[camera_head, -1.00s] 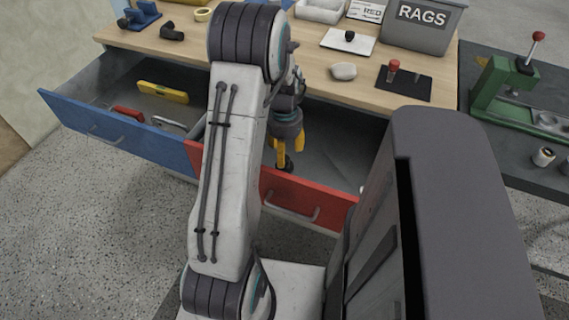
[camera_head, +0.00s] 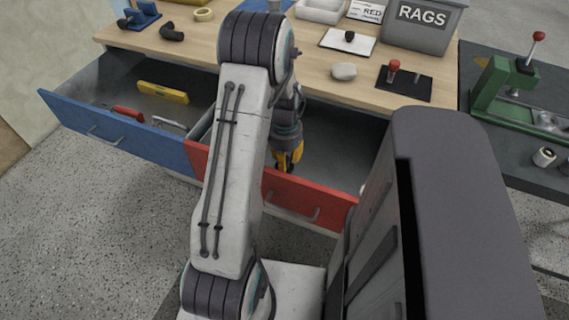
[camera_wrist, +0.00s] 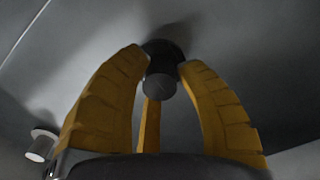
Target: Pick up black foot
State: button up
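The black foot (camera_wrist: 162,82) shows in the wrist view as a dark round stub on a wider black disc. It is between the yellow fingers of my gripper (camera_wrist: 162,66). One finger is on its left, one on its right, and a third reaches up below it. The fingertips are close to the disc, and I cannot tell whether they press on the foot. In the head view my gripper (camera_head: 288,160) points down into the open red-fronted drawer (camera_head: 335,203), near its front wall. There the foot is hidden by the fingers and the drawer front.
A pale round part with a disc (camera_wrist: 41,146) is at the lower left of the wrist view. The blue-fronted drawer (camera_head: 118,136) is open on the left, with a yellow level (camera_head: 163,93) inside. The wooden worktop (camera_head: 300,72) holds several objects behind my arm.

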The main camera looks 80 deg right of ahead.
grip_shut()
jog(key=shift+r, duration=0.1)
